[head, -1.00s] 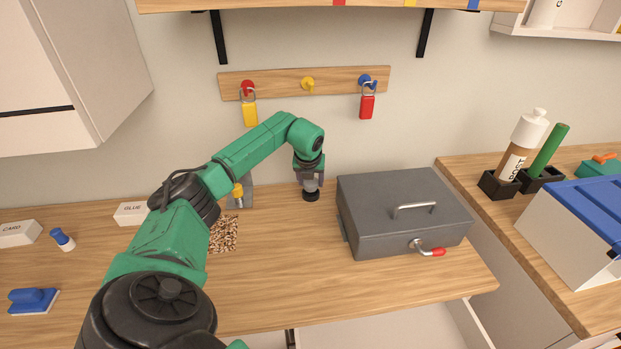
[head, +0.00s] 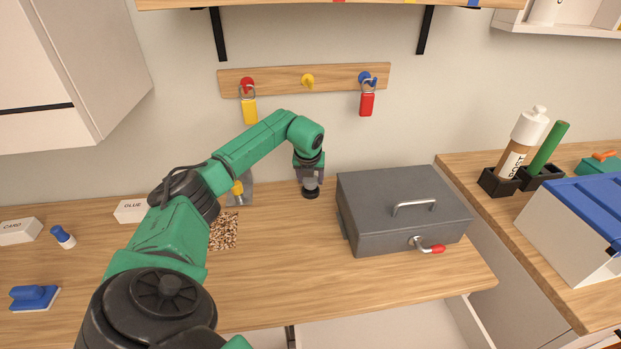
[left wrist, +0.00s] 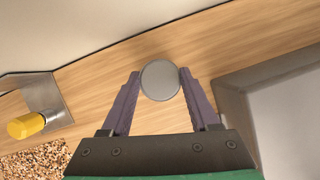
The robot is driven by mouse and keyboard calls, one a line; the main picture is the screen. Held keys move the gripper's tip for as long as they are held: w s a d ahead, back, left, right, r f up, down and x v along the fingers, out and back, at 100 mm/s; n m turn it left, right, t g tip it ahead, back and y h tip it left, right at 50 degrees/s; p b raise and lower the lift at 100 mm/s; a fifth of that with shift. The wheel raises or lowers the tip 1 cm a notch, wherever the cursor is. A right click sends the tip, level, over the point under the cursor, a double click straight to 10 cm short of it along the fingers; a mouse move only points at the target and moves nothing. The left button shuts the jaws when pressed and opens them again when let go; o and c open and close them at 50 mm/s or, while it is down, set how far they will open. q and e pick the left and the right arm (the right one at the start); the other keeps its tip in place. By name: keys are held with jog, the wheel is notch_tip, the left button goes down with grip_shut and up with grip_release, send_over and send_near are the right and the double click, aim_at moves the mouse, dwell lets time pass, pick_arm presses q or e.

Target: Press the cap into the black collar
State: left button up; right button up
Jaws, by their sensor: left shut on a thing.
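The cap is a round grey disc (left wrist: 161,80) between the fingertips of my left gripper in the left wrist view. The left gripper (head: 311,181) is shut on it and points straight down at the back of the bench. The black collar (head: 310,194) shows as a short dark ring directly under the gripper in the head view. The cap looks to be right over it or touching it; I cannot tell how deep it sits. In the left wrist view the collar is hidden beneath the cap. My right gripper is out of view.
A grey metal box (head: 402,208) with a red-tipped handle stands close to the right. A grey stand with a yellow knob (head: 237,188) and a speckled mat (head: 224,231) lie to the left. The bench front is clear.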

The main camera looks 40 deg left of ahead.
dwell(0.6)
pick_arm(q)
jog(key=shift+f, duration=0.1)
jog(key=shift+f, duration=0.35)
jog(key=shift+s+f+b, duration=0.1)
jog(key=shift+f+b, duration=0.5)
jog(key=shift+b, duration=0.05)
jog(key=o, duration=1.4)
jog(key=shift+r, duration=0.1)
